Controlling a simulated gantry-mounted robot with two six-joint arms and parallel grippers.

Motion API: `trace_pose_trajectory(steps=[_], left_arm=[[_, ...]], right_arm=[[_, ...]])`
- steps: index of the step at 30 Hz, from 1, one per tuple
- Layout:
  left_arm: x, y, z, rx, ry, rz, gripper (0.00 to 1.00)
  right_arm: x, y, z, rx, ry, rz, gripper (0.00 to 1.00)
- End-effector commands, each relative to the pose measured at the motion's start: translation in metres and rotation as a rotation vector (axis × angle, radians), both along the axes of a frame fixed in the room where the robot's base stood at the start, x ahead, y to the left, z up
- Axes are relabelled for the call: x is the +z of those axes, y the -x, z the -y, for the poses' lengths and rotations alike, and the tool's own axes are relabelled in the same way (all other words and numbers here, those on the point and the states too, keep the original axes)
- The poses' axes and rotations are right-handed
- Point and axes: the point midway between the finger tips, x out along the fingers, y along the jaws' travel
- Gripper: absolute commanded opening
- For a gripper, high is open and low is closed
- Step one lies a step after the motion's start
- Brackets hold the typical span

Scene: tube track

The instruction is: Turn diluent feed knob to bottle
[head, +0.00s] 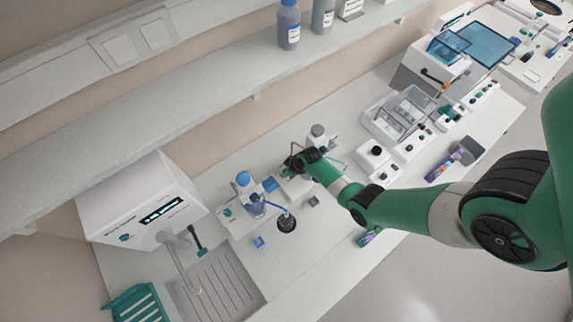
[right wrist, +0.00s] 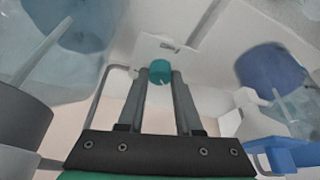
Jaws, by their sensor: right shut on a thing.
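The small teal knob (right wrist: 160,70) sits on a pale panel in the right wrist view, between the tips of my right gripper (right wrist: 161,78). The gripper is shut on it. In the head view my right gripper (head: 291,167) reaches in from the right to the device in the middle of the bench, and the knob is hidden there. A blue-capped bottle (head: 245,187) stands left of the gripper, with blue tubing beside it. The knob's pointing direction is too small to read. My left gripper is not in view.
A white instrument with a screen (head: 143,203) and a ribbed drain tray (head: 216,286) are at the left. A grey-topped bottle (head: 317,138) stands close behind the gripper. A clear-lidded box (head: 403,115) is to the right. The shelf (head: 150,120) runs above the bench.

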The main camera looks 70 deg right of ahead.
Motion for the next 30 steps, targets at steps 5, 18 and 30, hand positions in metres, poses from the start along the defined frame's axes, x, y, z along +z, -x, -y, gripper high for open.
trace_pose_trajectory(steps=[5,18,30], left_arm=[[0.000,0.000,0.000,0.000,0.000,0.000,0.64],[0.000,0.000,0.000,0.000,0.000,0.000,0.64],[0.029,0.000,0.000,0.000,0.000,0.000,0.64]], right_arm=[[0.000,0.000,0.000,0.003,0.001,-0.001,0.00],[0.000,0.000,0.000,0.002,0.000,-0.001,0.64],[0.029,0.000,-0.004,0.010,0.001,-0.001,0.64]])
